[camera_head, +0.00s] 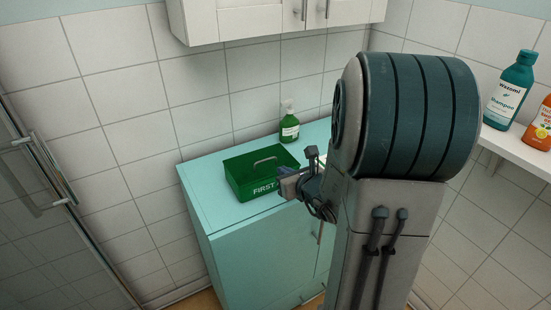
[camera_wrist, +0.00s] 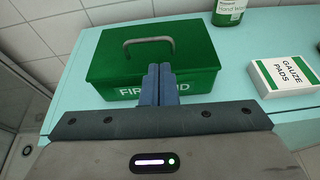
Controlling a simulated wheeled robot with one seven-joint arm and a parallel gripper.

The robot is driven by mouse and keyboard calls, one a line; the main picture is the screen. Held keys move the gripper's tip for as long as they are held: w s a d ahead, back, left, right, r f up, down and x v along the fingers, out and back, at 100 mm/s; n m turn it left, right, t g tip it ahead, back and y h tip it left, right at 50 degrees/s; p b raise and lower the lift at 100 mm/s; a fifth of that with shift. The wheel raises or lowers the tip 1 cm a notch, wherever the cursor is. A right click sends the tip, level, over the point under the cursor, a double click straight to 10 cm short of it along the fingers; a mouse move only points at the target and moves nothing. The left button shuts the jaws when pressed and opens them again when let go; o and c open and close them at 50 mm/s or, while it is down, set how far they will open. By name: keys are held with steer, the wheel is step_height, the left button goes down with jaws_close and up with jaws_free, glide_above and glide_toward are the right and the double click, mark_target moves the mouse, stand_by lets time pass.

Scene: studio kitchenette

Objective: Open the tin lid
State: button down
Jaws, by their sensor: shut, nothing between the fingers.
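The tin is a green first-aid box (camera_head: 247,187) with white lettering on its front and a grey handle on its lid. It stands on the turquoise cabinet top, and its lid (camera_wrist: 186,54) is shut. In the wrist view the tin (camera_wrist: 100,88) fills the upper middle, with the handle (camera_wrist: 149,41) lying across the lid. My gripper (camera_wrist: 159,70) is shut and empty, its fingers together in front of the tin's front face, hiding part of the lettering. In the head view my gripper (camera_head: 284,180) is at the tin's right front. I cannot tell whether the fingers touch the tin.
A green hand-wash bottle (camera_head: 289,122) stands behind the tin. A white and green gauze pads box (camera_wrist: 284,75) lies to its right. The turquoise cabinet top (camera_head: 205,206) is clear at its left end. A white wall cupboard (camera_head: 255,18) hangs above.

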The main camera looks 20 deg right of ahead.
mark_target(276, 173)
steer(key=shift+p+x, duration=0.65)
steer(key=shift+x, duration=2.15)
steer(key=shift+d+r, duration=0.1)
steer(key=shift+d, duration=0.05)
